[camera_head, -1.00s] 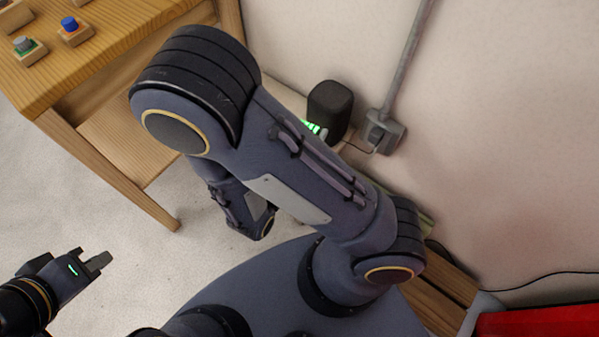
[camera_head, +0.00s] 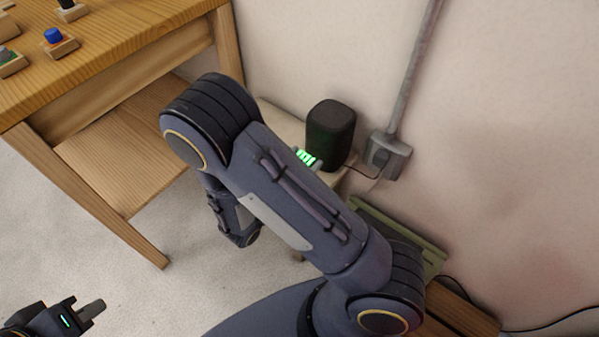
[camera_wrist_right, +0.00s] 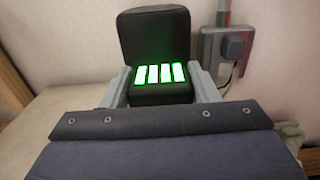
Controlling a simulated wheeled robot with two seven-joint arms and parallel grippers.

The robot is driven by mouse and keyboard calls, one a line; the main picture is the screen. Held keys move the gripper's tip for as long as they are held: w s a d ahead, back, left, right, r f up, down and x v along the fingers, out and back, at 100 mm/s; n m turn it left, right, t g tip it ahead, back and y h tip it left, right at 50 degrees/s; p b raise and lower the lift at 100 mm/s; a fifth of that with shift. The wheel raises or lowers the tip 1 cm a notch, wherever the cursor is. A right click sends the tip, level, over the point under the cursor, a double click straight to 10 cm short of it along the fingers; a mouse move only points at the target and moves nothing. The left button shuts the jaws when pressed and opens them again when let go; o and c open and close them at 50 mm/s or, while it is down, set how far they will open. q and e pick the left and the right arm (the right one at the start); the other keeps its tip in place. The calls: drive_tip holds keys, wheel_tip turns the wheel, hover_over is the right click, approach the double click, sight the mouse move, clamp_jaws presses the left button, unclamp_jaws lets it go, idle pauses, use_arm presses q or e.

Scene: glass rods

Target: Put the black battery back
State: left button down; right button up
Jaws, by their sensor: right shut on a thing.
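A black battery (camera_wrist_right: 161,97) with several green lit bars sits between the two grey fingers of my right gripper (camera_wrist_right: 161,90) in the right wrist view. The fingers are shut on its sides. In the head view only the battery's green lights (camera_head: 307,156) and a grey fingertip show past my right arm. A taller black rounded block (camera_wrist_right: 154,36) stands right behind the battery and also shows in the head view (camera_head: 331,128). I cannot tell whether the battery touches it. My left gripper (camera_head: 92,308) is at the lower left, away from these things; its opening is unclear.
A wooden table (camera_head: 110,45) with small coloured buttons on blocks stands at the upper left. A wall socket with a plug (camera_head: 388,155) and conduit is right of the black block. A greenish item (camera_head: 405,232) and wooden slats lie at the lower right. Floor is clear at the left.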

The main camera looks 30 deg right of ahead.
drive_tip(key=shift+w+d+f, duration=0.1)
drive_tip(key=shift+w+f, duration=0.3)
drive_tip(key=shift+f, duration=0.1)
drive_tip(key=shift+w+d+f+b, duration=0.1)
drive_tip(key=shift+f+b, duration=0.15)
drive_tip(key=shift+f, duration=0.35)
drive_tip(key=shift+w+a+f+b, duration=0.15)
drive_tip(key=shift+f+b, duration=0.1)
drive_tip(key=shift+f, duration=0.4)
drive_tip(key=shift+w+d+f+b, duration=0.15)
drive_tip(key=shift+f+b, duration=0.1)
drive_tip(key=shift+f, duration=0.35)
drive_tip(key=shift+f, duration=0.2)
drive_tip(key=o, duration=1.3)
